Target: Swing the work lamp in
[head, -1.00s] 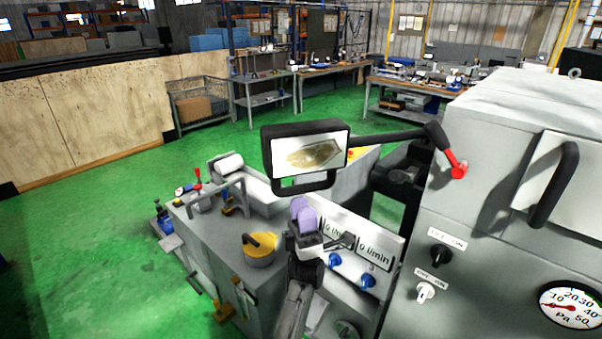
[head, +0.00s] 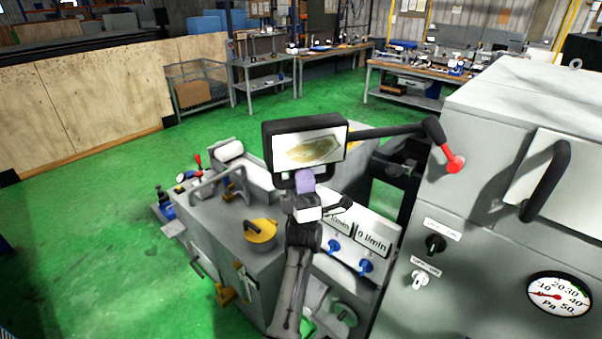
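The work lamp (head: 307,149) is a black-framed box with a bright rectangular face. A dark loop handle hangs below the frame, partly hidden by my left gripper. A dark arm (head: 385,131) joins the lamp to a red pivot piece (head: 454,164) on the grey cabinet. The lamp hangs left of the cabinet, above the grinder. My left gripper (head: 305,180), with purple fingertips, is upright at the lamp's lower handle, overlapping it in the picture. I cannot tell whether it touches the handle or how far its fingers are apart. My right gripper is not in view.
The grey cabinet (head: 480,200) with knobs and a pressure gauge (head: 559,295) stands at right. The grinder bed below carries a yellow round part (head: 259,231), a grey handle and a panel with blue knobs (head: 366,265). Green floor is clear at left.

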